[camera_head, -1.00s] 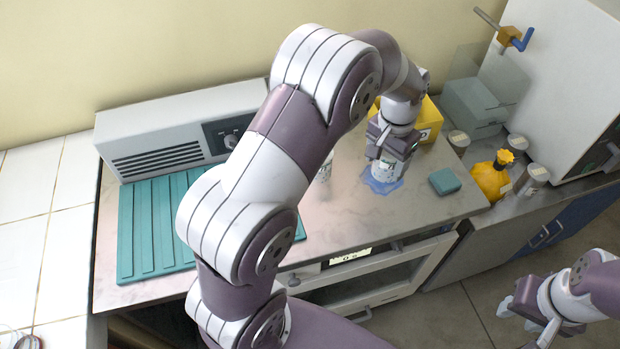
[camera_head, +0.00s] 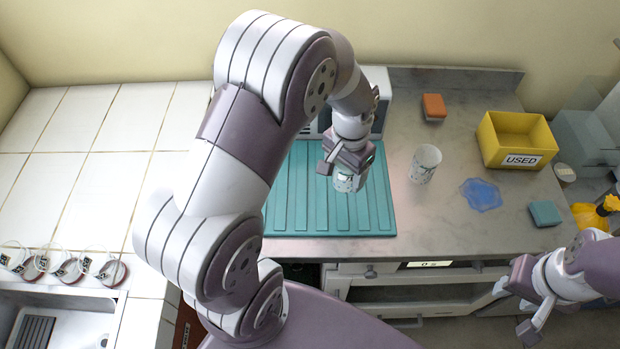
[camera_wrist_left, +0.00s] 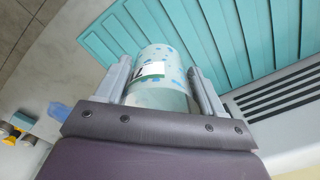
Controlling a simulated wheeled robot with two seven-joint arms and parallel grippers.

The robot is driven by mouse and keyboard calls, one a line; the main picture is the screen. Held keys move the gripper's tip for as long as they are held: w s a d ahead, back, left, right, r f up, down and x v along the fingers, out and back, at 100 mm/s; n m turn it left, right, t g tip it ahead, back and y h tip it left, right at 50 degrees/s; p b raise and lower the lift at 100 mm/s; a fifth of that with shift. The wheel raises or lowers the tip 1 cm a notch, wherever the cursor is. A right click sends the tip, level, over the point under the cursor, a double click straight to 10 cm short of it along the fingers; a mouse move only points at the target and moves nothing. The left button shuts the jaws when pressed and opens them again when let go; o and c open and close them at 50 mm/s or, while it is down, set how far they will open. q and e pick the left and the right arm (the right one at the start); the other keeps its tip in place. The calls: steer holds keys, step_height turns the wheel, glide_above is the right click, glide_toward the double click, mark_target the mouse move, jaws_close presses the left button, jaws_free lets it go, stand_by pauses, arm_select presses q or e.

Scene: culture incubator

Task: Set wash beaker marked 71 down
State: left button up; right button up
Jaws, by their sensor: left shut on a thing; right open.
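My left gripper (camera_head: 345,170) is shut on a white beaker with blue-green specks (camera_head: 349,182), over the ribbed teal mat (camera_head: 285,222). I cannot tell whether the beaker's base touches the mat. A second speckled beaker (camera_head: 425,165) stands upright on the counter, right of the mat. My right gripper (camera_head: 518,308) is open and empty at the lower right, in front of the counter.
A blue puddle (camera_head: 481,195) lies on the counter. A yellow box marked USED (camera_head: 490,142), an orange sponge (camera_head: 434,107) and a teal sponge (camera_head: 544,213) are around it.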

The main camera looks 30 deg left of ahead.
arm_select(q)
steer(key=a+f, duration=0.2)
steer(key=a, duration=0.1)
steer(key=s+a+f, duration=0.1)
steer(key=a, duration=0.1)
steer(key=shift+a, duration=0.1)
steer(key=shift+f+p, duration=0.4)
steer(key=shift+f, duration=1.65)
steer(key=shift+s+f, duration=0.1)
steer(key=o, duration=1.1)
steer(key=shift+o, duration=0.2)
step_height(320, 180, up, 12)
steer(key=s+d+n+t, duration=0.1)
steer(key=s+d+n, duration=0.1)
steer(key=s+d, duration=0.3)
steer(key=s, duration=0.3)
steer(key=shift+s+d+b, duration=0.2)
steer(key=shift+d+b, duration=0.2)
steer(key=shift+f, duration=0.1)
